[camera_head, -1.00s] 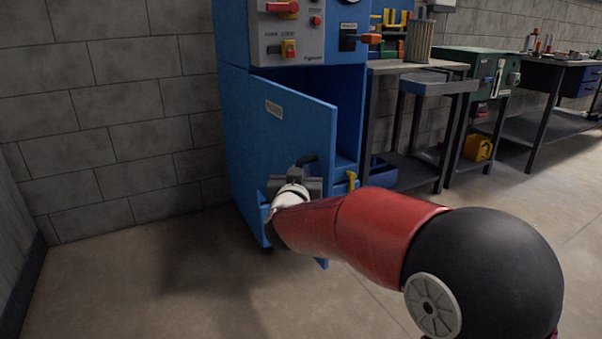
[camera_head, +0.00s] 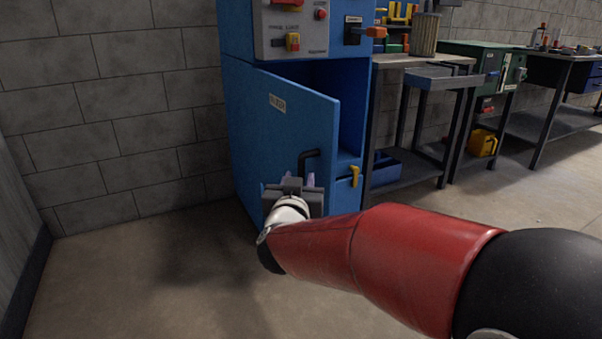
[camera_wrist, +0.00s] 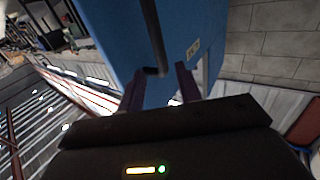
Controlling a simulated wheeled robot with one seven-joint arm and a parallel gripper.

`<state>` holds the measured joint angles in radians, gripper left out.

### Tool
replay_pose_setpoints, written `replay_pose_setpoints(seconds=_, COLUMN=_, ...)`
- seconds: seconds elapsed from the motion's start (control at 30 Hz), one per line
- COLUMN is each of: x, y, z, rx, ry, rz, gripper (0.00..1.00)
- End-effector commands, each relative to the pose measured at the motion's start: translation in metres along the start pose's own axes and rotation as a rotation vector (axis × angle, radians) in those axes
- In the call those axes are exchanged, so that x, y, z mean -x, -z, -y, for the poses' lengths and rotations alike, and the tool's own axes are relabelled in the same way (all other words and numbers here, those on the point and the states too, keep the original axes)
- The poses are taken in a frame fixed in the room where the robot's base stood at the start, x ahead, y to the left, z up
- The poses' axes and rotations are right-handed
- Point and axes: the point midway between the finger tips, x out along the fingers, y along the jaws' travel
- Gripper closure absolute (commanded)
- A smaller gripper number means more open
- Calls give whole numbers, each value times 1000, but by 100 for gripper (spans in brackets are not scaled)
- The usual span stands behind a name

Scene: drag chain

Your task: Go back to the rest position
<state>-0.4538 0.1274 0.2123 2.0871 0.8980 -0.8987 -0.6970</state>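The blue cabinet door (camera_head: 280,130) stands ajar, with a dark gap at its right edge. Its black handle (camera_head: 308,158) is on the lower right of the door; it also shows in the wrist view (camera_wrist: 152,40). My gripper (camera_head: 299,180) is in front of the door, just below the handle. In the wrist view my gripper (camera_wrist: 160,85) has its two purple fingers apart with nothing held between them. The handle's near end lies just ahead of the gap. My red arm reaches across from the lower right.
The blue cabinet has a control panel (camera_head: 290,28) with switches above the door, and a yellow hook-shaped part (camera_head: 354,176) on its lower front. Workbenches (camera_head: 425,78) stand to the right. Floor (camera_head: 140,285) is clear at the left, before a block wall (camera_head: 120,110).

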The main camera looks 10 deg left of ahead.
Motion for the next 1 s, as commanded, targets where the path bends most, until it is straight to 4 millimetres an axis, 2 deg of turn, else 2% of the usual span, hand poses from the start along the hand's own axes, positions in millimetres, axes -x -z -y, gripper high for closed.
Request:
replay_pose_setpoints(seconds=0.1, x=7, y=0, z=0, rx=1, ry=0, rz=-1, gripper=66)
replay_pose_setpoints(seconds=0.43, x=8, y=2, z=-2, rx=-1, ry=5, rz=2, gripper=66)
replay_pose_setpoints(seconds=0.57, x=13, y=16, z=-12, rx=-15, ry=65, rz=31, gripper=66)
replay_pose_setpoints(seconds=0.63, x=22, y=27, z=-22, rx=-22, ry=126, rz=73, gripper=66)
replay_pose_setpoints(seconds=0.73, x=45, y=38, z=-44, rx=-23, ry=216, rz=176, gripper=66)
replay_pose_setpoints(seconds=0.8, x=68, y=37, z=-63, rx=-14, ry=260, rz=274, gripper=66)
replay_pose_setpoints(seconds=0.87, x=90, y=32, z=-82, rx=-4, ry=279, rz=368, gripper=66)
replay_pose_setpoints(seconds=1.0, x=154, y=12, z=-135, rx=13, ry=250, rz=616, gripper=66)
